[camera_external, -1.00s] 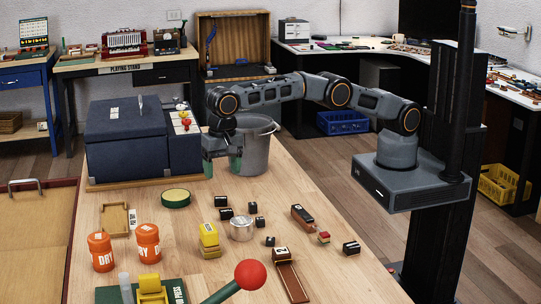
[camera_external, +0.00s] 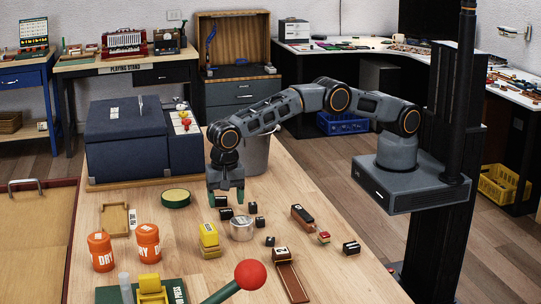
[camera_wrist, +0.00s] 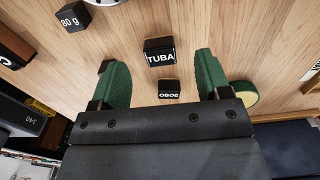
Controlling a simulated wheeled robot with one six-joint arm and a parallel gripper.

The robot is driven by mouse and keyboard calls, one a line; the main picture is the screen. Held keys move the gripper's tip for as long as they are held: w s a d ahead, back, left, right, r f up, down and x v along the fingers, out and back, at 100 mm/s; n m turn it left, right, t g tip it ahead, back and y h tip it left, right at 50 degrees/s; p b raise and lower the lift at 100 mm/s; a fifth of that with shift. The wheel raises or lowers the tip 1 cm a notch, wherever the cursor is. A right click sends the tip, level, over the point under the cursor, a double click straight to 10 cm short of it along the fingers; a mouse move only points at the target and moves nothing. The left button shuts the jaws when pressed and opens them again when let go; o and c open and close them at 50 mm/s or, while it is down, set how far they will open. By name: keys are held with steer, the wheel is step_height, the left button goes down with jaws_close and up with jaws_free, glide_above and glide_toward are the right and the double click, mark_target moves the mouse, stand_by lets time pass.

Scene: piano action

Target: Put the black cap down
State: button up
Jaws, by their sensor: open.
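Several small black blocks lie on the wooden bench; which one is the black cap I cannot tell. In the wrist view, a block marked TUBA (camera_wrist: 160,51) lies between and a little beyond the fingertips, and a smaller one marked OBOE (camera_wrist: 169,88) lies between the fingers. They seem to be the blocks in the external view (camera_external: 226,214) under and just in front of my gripper (camera_external: 226,198). My gripper (camera_wrist: 162,62) is open, points down, and its green pads touch neither block visibly. Nothing is held.
An 80 g block (camera_wrist: 72,17) and a metal cup (camera_external: 242,229) are close by. A round green tin (camera_external: 176,198) lies left, a grey bucket (camera_external: 256,155) stands behind. Yellow blocks (camera_external: 209,238) and orange drums (camera_external: 148,243) are in front.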

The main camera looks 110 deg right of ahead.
mark_target(227, 213)
steer(key=shift+s+f+p, duration=0.1)
steer(key=shift+f+p, duration=0.25)
steer(key=shift+f, duration=1.95)
steer(key=c, duration=1.1)
steer(key=shift+o, duration=0.2)
steer(key=shift+r, duration=0.1)
